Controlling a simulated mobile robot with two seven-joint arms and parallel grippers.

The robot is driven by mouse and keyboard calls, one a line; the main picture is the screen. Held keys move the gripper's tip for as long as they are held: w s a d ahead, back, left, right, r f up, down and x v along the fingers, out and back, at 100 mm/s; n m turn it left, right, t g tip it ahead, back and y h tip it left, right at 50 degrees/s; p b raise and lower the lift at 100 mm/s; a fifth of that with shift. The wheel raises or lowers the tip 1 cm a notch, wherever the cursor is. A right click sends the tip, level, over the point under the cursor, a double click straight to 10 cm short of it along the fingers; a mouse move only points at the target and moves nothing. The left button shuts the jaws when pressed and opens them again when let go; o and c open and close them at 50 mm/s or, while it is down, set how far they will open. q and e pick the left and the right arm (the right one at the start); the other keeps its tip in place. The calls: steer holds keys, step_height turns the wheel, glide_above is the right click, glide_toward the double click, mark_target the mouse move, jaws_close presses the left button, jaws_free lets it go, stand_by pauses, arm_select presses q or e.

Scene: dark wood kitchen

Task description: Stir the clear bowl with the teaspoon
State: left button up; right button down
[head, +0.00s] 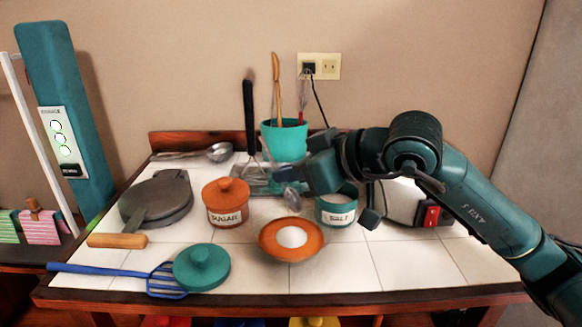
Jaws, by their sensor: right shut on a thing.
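The teaspoon (291,197) is metal. Its bowl end hangs down beside the salt jar, above the worktop. My right gripper (312,170) is shut on the teaspoon; its fingers hide part of the handle. A round shallow bowl (291,255) stands at the front centre, in front of the spoon. It looks orange inside with a white mound in the middle; I cannot tell whether its wall is clear. The spoon is apart from this bowl, behind and above it. My left gripper is not in view.
An open teal salt jar (336,213) stands right of the bowl, a sugar jar (227,210) left. A teal lid (201,267), blue spatula (110,272) and grey round pan (157,200) lie left. A teal utensil pot (284,143) stands behind. Front right tiles are clear.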

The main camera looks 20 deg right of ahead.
mark_target(295, 202)
step_height(295, 202, down, 3)
steer(key=shift+r+b, duration=0.15)
steer(key=shift+b, duration=0.4)
steer(key=shift+f+b, duration=0.85)
steer(key=shift+b, duration=0.1)
steer(key=shift+f+b, duration=0.7)
steer(key=shift+b, duration=0.1)
steer(key=shift+f, duration=0.2)
steer(key=shift+f+b, duration=0.25)
steer(key=shift+b, duration=0.25)
steer(key=shift+f+b, duration=0.45)
steer(key=shift+b, duration=0.05)
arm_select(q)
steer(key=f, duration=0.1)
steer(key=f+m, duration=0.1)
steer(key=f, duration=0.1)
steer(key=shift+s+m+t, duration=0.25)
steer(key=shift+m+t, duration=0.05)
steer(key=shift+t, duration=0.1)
arm_select(e)
steer(key=shift+w, duration=0.15)
